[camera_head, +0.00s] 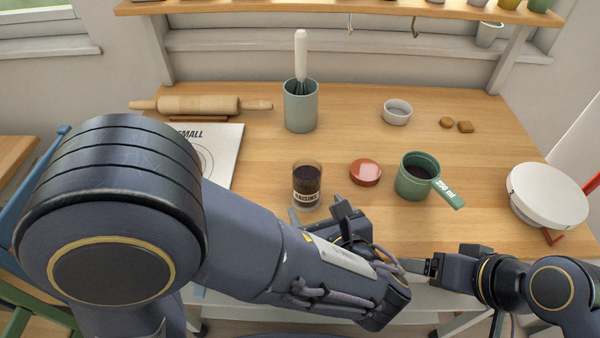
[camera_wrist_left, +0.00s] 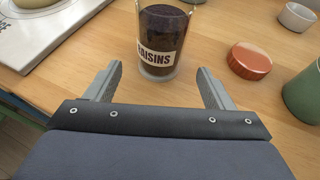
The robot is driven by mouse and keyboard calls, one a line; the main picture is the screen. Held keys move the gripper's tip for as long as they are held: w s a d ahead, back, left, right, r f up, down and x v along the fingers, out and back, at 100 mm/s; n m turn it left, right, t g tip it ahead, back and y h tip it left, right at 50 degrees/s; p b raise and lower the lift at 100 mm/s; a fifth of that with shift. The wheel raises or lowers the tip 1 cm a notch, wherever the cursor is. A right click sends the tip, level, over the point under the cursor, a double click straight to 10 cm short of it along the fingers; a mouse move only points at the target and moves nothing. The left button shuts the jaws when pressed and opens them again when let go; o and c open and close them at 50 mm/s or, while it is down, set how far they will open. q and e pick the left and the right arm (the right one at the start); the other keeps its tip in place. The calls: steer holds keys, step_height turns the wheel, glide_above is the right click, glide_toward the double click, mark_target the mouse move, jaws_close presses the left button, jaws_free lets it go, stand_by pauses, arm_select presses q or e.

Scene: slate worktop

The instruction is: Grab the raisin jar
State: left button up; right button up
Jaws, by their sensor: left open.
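The raisin jar (camera_head: 307,185) is a clear glass with dark contents and a white RAISINS label, upright on the wooden table. It has no lid on it. In the left wrist view the jar (camera_wrist_left: 162,38) is just beyond my open left gripper (camera_wrist_left: 157,84), roughly centred between the fingers and not touched. In the head view my left gripper (camera_head: 318,213) is at the near side of the jar, partly hidden by its own arm. My right gripper (camera_head: 425,267) is low at the table's front edge, away from the jar; its fingers are too small to judge.
A red lid (camera_head: 365,172) lies right of the jar, then a green measuring cup (camera_head: 416,176) with dark contents. A grey-green pot with a whisk (camera_head: 301,108) stands behind. A printed board (camera_head: 226,150) lies left. A white scale (camera_head: 547,196) is at far right.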

mark_target(312, 199)
arm_select(q)
steer(key=x, duration=0.7)
steer(key=shift+w, duration=0.15)
steer(key=c, duration=1.3)
